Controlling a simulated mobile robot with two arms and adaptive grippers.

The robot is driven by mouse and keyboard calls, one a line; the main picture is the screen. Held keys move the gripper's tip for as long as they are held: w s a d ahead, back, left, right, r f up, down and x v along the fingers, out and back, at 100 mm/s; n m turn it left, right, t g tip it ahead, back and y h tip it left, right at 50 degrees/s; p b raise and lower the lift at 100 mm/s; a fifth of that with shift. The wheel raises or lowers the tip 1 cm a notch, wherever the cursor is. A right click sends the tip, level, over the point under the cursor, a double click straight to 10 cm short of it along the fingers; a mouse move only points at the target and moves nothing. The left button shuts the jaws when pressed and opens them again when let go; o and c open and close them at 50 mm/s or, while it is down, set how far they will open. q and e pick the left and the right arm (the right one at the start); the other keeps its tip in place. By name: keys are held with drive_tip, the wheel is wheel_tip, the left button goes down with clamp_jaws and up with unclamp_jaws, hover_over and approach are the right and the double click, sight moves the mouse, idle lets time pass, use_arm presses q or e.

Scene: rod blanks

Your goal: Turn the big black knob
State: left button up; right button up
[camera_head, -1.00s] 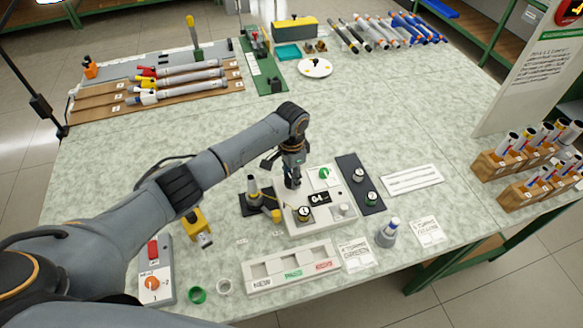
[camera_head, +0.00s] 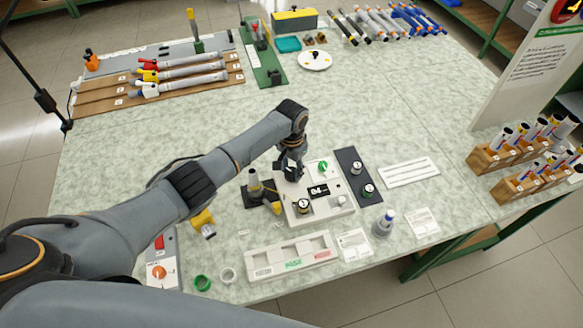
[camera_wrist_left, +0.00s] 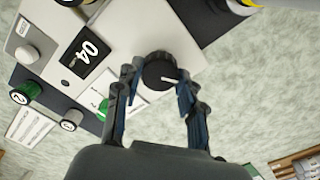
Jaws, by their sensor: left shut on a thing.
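The big black knob (camera_wrist_left: 160,70) sits on a corner of a white control box (camera_head: 336,206), with a white pointer line on its top. My left gripper (camera_wrist_left: 157,80) has its fingers on both sides of the knob and is shut on it. In the head view my left gripper (camera_head: 291,171) points down at the box's upper left corner and hides the knob. The box's display (camera_head: 319,191) reads 04; it also shows in the wrist view (camera_wrist_left: 84,54). My right gripper is not in view.
A sectioned white tray (camera_head: 292,256) lies in front.

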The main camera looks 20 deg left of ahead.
sight(292, 172)
use_arm(q)
drive_tip(key=o, duration=1.2)
drive_tip(key=shift+c, duration=0.2)
drive_tip(key=shift+r, duration=0.15)
wheel_tip(292, 172, up, 12)
